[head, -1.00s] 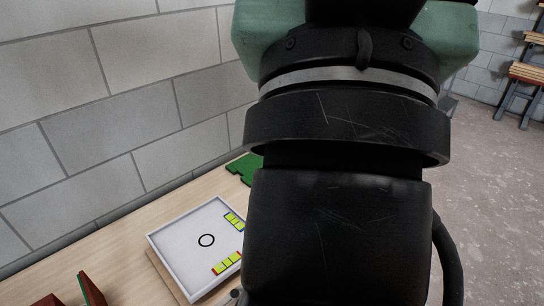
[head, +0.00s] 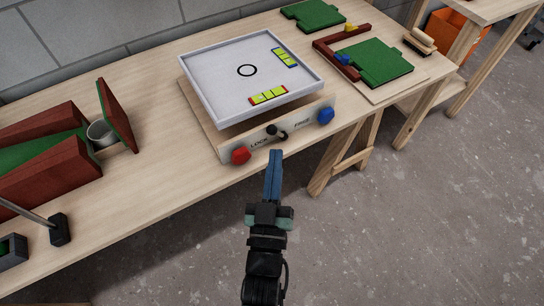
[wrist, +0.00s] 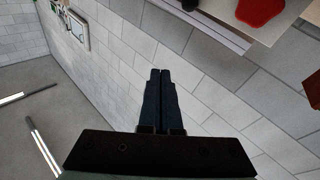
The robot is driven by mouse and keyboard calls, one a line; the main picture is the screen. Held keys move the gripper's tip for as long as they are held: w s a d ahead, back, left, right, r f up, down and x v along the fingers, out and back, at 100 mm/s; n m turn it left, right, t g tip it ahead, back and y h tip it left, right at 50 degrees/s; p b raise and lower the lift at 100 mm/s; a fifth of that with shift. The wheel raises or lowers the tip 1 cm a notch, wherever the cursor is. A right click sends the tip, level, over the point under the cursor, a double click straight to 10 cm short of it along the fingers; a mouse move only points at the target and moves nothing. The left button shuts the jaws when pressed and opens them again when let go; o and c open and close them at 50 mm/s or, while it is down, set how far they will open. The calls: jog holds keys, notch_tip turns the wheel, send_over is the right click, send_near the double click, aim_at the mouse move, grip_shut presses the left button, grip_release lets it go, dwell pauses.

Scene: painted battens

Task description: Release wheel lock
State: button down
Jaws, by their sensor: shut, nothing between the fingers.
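A white square tray (head: 215,82) with a black ring sits on a wooden box on the bench. The box's front panel (head: 240,147) reads LOCK at left and FREE at right. A red knob (head: 241,155) is at its left end and a blue knob (head: 326,115) at its right end. A small black lever (head: 276,132) stands between the words; its exact setting is hard to tell. My gripper (head: 274,153) is shut and empty, its blue fingers pointing up toward the panel just below the lever. In the wrist view, the shut fingers (wrist: 160,72) show with a red part (wrist: 260,10) at the upper right.
Yellow-green blocks (head: 268,96) lie on the tray. A red and green trough (head: 45,160) with a grey cup (head: 101,133) stands at left, near a hammer-like tool (head: 59,229). Green boards (head: 375,62) lie at right. Floor in front of the bench is clear.

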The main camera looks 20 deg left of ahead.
aim_at(272, 134)
jog(key=s+f+g+b, duration=0.1)
jog(key=s+f, duration=0.4)
jog(key=f, duration=0.4)
jog(key=shift+s+f+n+y, duration=0.2)
jog(key=shift+n+y, duration=0.1)
jog(key=shift+n, duration=0.1)
jog(key=shift+w, duration=0.1)
jog(key=b+x, duration=0.2)
jog(key=x, duration=1.2)
jog(key=shift+b, duration=0.3)
jog(key=shift+w+d+r, duration=0.1)
jog(key=shift+r, duration=0.05)
